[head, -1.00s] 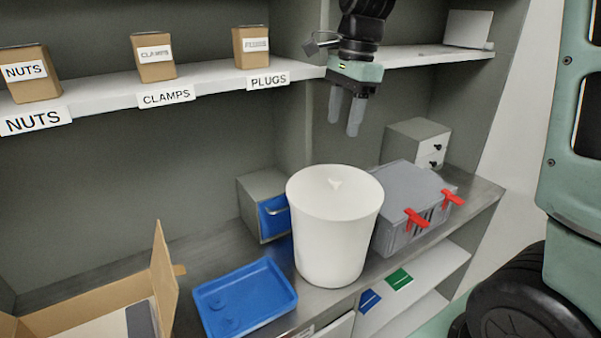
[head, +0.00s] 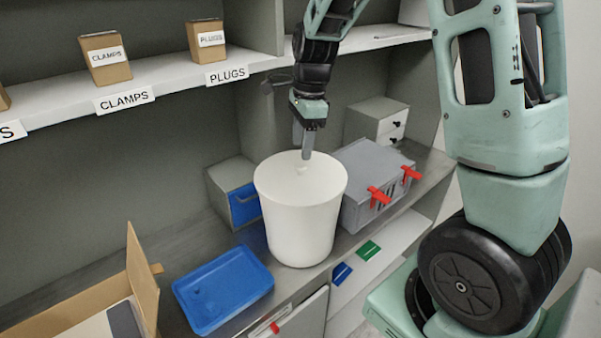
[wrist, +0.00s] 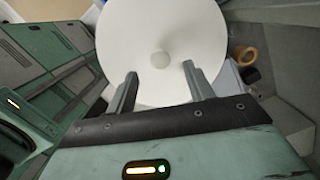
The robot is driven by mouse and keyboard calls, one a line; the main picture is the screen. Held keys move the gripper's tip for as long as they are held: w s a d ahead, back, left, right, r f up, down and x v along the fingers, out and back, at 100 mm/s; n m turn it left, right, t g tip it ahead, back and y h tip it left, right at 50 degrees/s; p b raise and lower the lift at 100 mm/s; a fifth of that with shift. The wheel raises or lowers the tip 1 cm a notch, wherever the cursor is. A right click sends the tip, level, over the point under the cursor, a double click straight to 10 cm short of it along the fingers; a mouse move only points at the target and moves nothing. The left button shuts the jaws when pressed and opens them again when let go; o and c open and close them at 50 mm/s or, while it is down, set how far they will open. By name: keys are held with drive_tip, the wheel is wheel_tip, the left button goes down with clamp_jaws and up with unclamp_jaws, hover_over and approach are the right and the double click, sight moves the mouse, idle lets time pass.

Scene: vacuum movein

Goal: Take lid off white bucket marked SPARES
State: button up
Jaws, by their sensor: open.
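The white bucket (head: 300,218) stands upright on the grey workbench, with its white lid (head: 318,180) on top. No SPARES marking shows on the side I see. A small knob (wrist: 160,59) stands at the middle of the lid in the wrist view. My gripper (head: 304,152) points down just above the lid, close to the knob, with its fingers partly hiding it in the head view. In the wrist view the two fingers of my gripper (wrist: 159,80) are apart, with nothing between them, and the knob lies just beyond their tips.
A grey case with red latches (head: 370,180) stands close to the bucket's right. A blue tray (head: 225,290) lies at its front left, and a blue-fronted drawer box (head: 232,190) behind left. An open cardboard box (head: 142,275) is at far left. The shelf (head: 180,80) runs above.

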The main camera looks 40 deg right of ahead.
sight(301, 165)
drive_tip(key=shift+a+f+p, duration=0.1)
drive_tip(key=shift+f+p, duration=0.8)
drive_tip(key=shift+f, duration=1.7)
drive_tip(key=c, duration=1)
